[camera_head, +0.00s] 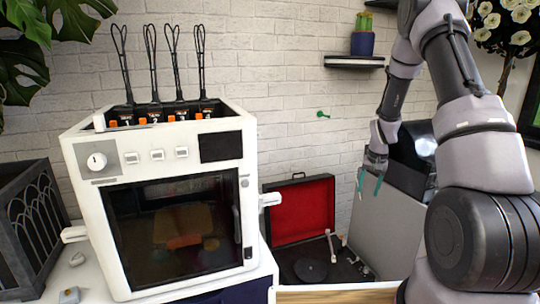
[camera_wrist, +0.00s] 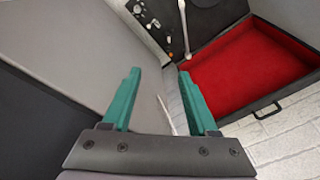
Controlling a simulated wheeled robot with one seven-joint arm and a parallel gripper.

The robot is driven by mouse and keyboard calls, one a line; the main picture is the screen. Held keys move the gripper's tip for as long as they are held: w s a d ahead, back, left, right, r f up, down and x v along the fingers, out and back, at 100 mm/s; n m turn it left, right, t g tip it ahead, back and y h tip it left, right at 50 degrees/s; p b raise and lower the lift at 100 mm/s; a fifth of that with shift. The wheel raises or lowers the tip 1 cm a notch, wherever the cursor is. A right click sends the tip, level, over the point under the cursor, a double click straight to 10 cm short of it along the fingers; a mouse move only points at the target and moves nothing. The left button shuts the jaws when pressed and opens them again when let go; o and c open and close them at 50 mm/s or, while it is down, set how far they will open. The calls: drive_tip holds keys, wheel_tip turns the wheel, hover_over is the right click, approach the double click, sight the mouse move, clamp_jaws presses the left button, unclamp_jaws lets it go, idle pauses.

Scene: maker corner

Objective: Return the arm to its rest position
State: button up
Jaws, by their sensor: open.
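My gripper (camera_head: 370,183) has two teal fingers. In the head view it hangs in the air at the right of centre, in front of a grey cabinet (camera_head: 388,228). My arm reaches up and over from the right edge. In the wrist view my gripper (camera_wrist: 157,100) is open, with its fingers apart and nothing between them. Beyond the fingers lie the grey cabinet's side (camera_wrist: 75,50) and the open red-lined case (camera_wrist: 240,75).
A dark box (camera_head: 410,155) stands on the cabinet. A wall shelf (camera_head: 353,61) holds a potted cactus (camera_head: 363,40). A dark crate (camera_head: 28,230) is far left.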

drive_tip(key=s+a+r+t, duration=0.1)
drive_tip(key=s+a+r, duration=0.15)
drive_tip(key=r, duration=0.65)
drive_tip(key=s+a+r+t, duration=0.15)
drive_tip(key=s+r, duration=0.25)
drive_tip(key=r, duration=0.4)
drive_tip(key=s+a+r, duration=0.3)
drive_tip(key=s+r, duration=0.1)
drive_tip(key=r, duration=0.5)
drive_tip(key=s+a+r+t, duration=0.1)
drive_tip(key=s+r, duration=0.2)
drive_tip(key=s, duration=0.4)
drive_tip(key=s+a+r+t+y, duration=0.1)
drive_tip(key=s+a+r, duration=0.1)
drive_tip(key=s+r, duration=0.2)
drive_tip(key=s+a+r+t, duration=0.1)
drive_tip(key=s+a+r, duration=0.1)
drive_tip(key=s, duration=0.7)
drive_tip(key=shift+s+r+n+y, duration=0.4)
drive_tip(key=shift+r, duration=0.4)
